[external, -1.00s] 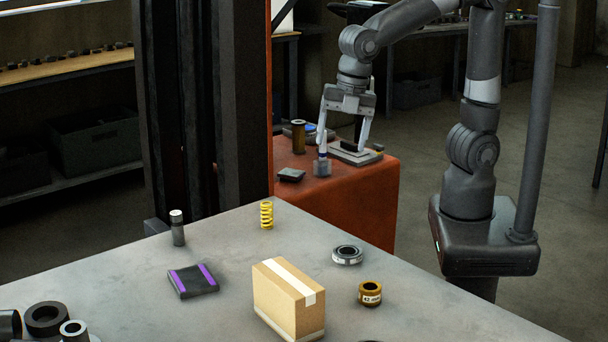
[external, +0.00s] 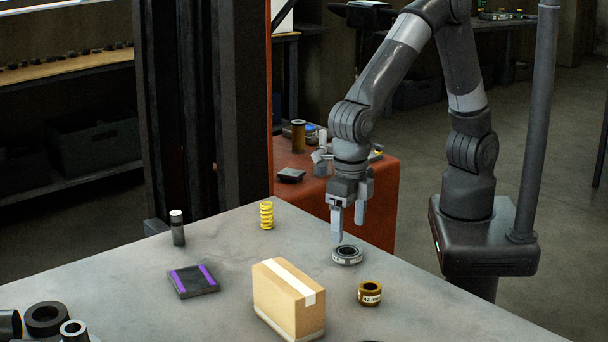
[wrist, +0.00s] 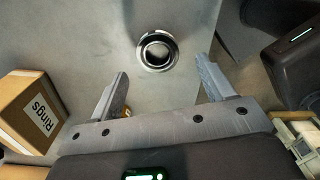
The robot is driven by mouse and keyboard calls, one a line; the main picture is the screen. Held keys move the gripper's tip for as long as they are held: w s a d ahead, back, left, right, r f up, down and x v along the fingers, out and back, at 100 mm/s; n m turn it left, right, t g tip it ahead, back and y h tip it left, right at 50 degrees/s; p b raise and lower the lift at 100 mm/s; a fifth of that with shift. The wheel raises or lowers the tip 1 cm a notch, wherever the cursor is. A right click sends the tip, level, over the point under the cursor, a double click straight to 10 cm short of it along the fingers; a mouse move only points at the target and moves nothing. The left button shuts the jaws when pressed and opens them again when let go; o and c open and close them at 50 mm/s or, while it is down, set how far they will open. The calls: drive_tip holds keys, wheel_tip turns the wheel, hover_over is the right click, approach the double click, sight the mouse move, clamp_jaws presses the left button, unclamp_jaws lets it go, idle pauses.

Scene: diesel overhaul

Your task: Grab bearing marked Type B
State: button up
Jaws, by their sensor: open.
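A dark ring-shaped bearing (external: 347,261) with a pale label on its side lies flat near the right edge of the grey table (external: 225,290). The label is too small to read. In the wrist view the bearing (wrist: 157,67) shows from above, at top centre. My gripper (external: 349,228) points down just above the bearing, open and empty. In the wrist view the fingers (wrist: 161,68) are spread, with the bearing ahead of and roughly between their tips, not touching either.
A cardboard box (external: 280,300) marked "Rings" in the wrist view stands left of the bearing. A bronze bushing (external: 370,299) with a label lies in front. A yellow spring (external: 266,215) and a black-and-purple pad (external: 193,282) are farther left. An orange cabinet (external: 380,200) stands behind.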

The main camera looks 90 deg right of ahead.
sight(348, 245)
drive_tip(key=f, duration=0.5)
drive_tip(key=shift+a+f, duration=0.2)
drive_tip(key=shift+r, duration=0.1)
drive_tip(key=c, duration=1.2)
